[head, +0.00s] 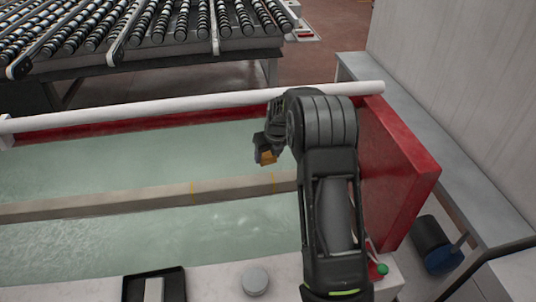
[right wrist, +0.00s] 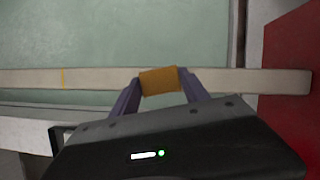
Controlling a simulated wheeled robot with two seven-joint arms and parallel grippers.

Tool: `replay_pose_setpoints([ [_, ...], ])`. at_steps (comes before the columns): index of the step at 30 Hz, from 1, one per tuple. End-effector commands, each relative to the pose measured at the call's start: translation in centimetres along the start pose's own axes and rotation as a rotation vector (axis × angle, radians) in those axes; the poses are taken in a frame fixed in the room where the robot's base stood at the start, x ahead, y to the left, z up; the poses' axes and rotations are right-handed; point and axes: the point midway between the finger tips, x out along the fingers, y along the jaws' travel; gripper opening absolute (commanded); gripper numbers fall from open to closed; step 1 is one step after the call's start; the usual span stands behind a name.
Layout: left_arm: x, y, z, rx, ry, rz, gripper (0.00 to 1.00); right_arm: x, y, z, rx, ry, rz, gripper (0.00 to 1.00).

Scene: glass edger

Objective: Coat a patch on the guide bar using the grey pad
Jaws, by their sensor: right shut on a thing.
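The guide bar (head: 120,204) is a long beige bar running across the pale green glass, with two thin yellow marks on it. It also runs across the right wrist view (right wrist: 225,81), where one yellow mark shows left of my gripper. My right gripper (head: 266,156) is shut on an orange-brown block (right wrist: 159,80), which does not look grey. In the right wrist view the block overlaps the bar; whether it touches cannot be told. In the head view it appears beyond the bar. My left gripper is out of view.
A black tray (head: 131,289) holding a pale block (head: 154,290) sits at the front edge, beside a round grey disc (head: 255,281). A red end plate (head: 400,165) stands on the right. A white tube (head: 180,104) crosses behind, with a roller table (head: 150,45) beyond.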

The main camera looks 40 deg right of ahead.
Motion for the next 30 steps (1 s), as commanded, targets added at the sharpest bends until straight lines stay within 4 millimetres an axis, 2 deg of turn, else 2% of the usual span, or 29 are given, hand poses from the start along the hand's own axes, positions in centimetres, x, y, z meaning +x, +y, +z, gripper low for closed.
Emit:
replay_pose_setpoints([
  [8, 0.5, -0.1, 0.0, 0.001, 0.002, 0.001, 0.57, 1.8, 0.0, -0.8, 0.0, 0.003, 0.0, 0.1],
  [18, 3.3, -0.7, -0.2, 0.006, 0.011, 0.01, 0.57, 5.0, 0.0, -2.1, 0.0, 0.001, 0.0, 0.1],
  [30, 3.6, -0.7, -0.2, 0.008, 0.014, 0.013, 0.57, 5.5, 0.0, -2.3, -0.001, 0.001, 0.0, 0.1],
])
